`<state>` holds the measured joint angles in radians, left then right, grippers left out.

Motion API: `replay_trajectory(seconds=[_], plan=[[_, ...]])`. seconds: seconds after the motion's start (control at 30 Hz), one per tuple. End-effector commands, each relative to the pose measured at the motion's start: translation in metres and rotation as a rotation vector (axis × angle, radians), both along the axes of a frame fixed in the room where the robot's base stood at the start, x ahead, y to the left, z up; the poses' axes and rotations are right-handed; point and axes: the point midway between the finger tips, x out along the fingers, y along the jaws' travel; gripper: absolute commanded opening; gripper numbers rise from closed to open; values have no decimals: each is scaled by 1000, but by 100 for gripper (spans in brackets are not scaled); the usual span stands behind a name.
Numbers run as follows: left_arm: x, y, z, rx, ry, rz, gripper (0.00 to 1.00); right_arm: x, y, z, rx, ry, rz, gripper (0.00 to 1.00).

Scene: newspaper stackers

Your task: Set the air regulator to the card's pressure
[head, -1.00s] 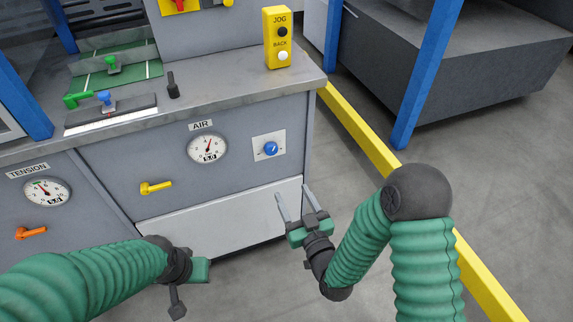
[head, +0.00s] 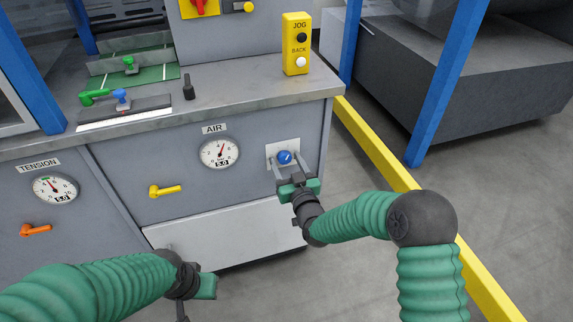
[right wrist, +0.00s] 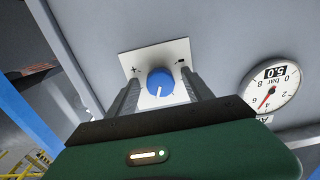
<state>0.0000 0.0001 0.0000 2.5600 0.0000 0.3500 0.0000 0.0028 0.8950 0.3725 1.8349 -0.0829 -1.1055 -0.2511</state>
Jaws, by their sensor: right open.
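The air regulator's blue knob (head: 285,157) sits on a white plate (right wrist: 150,60) on the grey cabinet front. In the right wrist view the knob (right wrist: 160,83) has a white pointer line, and the plate has plus and minus marks. The AIR gauge (head: 219,153) is left of the knob; in the right wrist view the gauge (right wrist: 272,92) reads 5.0 bar. My right gripper (head: 290,166) is open, its fingers on either side of the knob; contact cannot be told. My left gripper (head: 203,287) is low at the left, its fingers mostly hidden. The card does not show.
A yellow lever (head: 166,191) is left of the AIR gauge. The TENSION gauge (head: 55,188) and orange lever (head: 36,230) are further left. A yellow JOG box (head: 296,45) stands on the worktop above the knob. A yellow floor rail (head: 375,145) and blue post (head: 440,90) stand right.

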Motion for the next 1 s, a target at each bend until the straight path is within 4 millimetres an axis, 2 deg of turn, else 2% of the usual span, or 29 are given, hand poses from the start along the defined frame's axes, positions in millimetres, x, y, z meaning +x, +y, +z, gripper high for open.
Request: replay_trajectory(seconds=[0.1, 0.53, 0.77, 1.0], plan=[[0, 0, 0, 0, 0, 0, 0, 0, 0, 0, 0, 1, 0, 58], [0, 0, 0, 0, 0, 0, 0, -1, 0, 0, 0, 1, 0, 2], [0, 0, 0, 0, 0, 0, 0, -1, 0, 0, -14, -3, 0, 0], [0, 0, 1, 0, 0, 0, 0, -1, 0, -1, -103, -31, 1, 0]])
